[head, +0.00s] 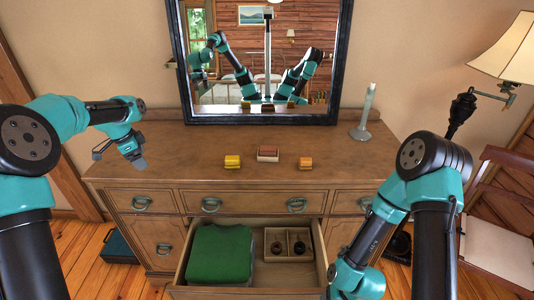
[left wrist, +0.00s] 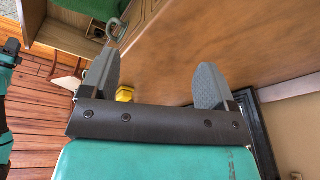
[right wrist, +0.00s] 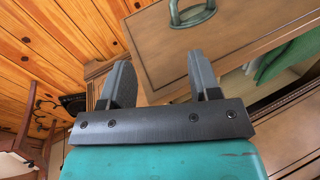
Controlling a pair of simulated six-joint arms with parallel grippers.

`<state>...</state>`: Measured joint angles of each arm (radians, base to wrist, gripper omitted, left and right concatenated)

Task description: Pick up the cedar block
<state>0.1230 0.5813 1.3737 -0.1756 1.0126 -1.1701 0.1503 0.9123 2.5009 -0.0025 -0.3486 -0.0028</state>
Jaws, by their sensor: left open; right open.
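Three small objects stand in a row on the dresser top in the head view: a yellow one (head: 232,161), a reddish-brown block with a paler lower part (head: 268,153), and an orange-brown block (head: 305,163). I cannot tell for certain which is the cedar block. My left gripper (head: 133,153) is open and empty above the dresser's left end, left of all three. In the left wrist view its fingers (left wrist: 158,80) are apart, with the yellow object (left wrist: 125,93) beyond them. My right gripper (right wrist: 158,78) is open and empty near the drawer fronts.
The dresser (head: 200,143) has an open drawer (head: 310,281) holding green cloth (head: 220,255) and a divided wooden box (head: 288,257) with small dark items. A mirror (head: 335,90) stands behind. A pale candlestick-like object (head: 364,118) stands at right. The dresser top is otherwise clear.

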